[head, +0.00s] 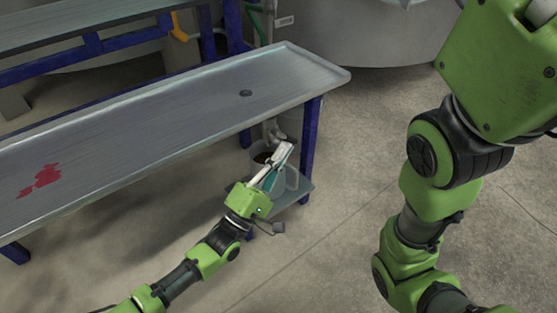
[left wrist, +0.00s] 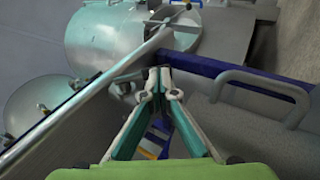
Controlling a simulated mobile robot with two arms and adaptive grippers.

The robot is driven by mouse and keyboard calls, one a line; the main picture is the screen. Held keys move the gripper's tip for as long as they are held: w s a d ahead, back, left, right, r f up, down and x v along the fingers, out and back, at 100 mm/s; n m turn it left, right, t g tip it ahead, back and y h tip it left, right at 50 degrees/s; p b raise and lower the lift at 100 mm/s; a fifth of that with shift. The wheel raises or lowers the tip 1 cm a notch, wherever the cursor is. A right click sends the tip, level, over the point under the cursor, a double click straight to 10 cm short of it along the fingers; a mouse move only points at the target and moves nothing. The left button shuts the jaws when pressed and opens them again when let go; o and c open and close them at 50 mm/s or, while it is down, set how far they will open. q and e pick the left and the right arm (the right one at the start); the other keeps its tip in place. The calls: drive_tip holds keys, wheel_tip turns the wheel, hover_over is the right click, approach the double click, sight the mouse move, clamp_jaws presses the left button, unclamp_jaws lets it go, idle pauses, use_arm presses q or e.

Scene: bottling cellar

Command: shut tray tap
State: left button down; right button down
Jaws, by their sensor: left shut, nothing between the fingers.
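My left gripper (head: 285,149) is shut and empty, beside the tap and over the jug. In the left wrist view its fingertips (left wrist: 160,76) meet close to a pale fitting under the tray; contact is unclear. My right gripper is outside the view.
The jug rests on a small low shelf (head: 303,187) by the blue leg (head: 311,135). A red spill (head: 42,179) lies on the tray's left part. Large metal tanks (head: 330,35) stand behind. The concrete floor right of the tray is clear.

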sight(293, 143)
use_arm(q)
drive_tip(key=shift+d+x, duration=0.2)
drive_tip(key=shift+x, duration=0.95)
drive_tip(key=shift+w+d+r+p, duration=0.3)
drive_tip(key=shift+d+r+p, duration=0.1)
drive_tip(key=shift+d, duration=0.15)
drive_tip(key=shift+d+r, duration=0.1)
drive_tip(key=v, duration=1.2)
